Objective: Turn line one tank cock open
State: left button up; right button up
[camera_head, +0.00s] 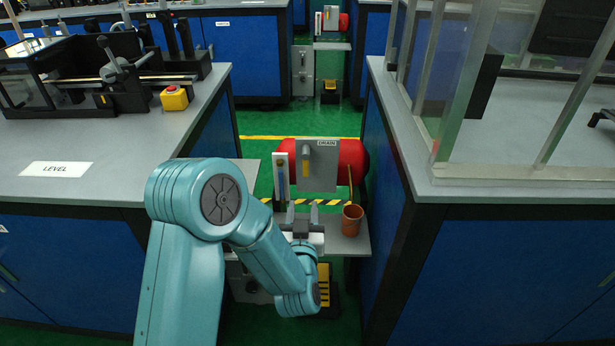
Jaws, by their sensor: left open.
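A red tank (352,157) lies on its side at the small stand between the benches. A grey plate (322,176) with a small label covers its middle. A small yellow handle (306,169) hangs down on the plate; I cannot tell for sure that it is the cock. An upright sight gauge (282,177) stands at the plate's left. My left gripper (302,213) is open and empty, its fingers pointing away from me, below and in front of the plate and apart from the handle. My right gripper is not in view.
A brown cup (352,221) stands on the grey shelf (350,243) right of my gripper, with a thin yellowish stick above it. Blue benches close in both sides. A glass-panelled frame (455,90) stands on the right bench. A similar tank (332,18) stands farther back.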

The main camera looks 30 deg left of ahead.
aim_at(306, 170)
pick_arm(q)
jog(key=x, duration=1.6)
jog(key=shift+w+f+b, duration=0.1)
jog(key=shift+w+b, duration=0.1)
jog(key=shift+b, duration=0.15)
grip_shut()
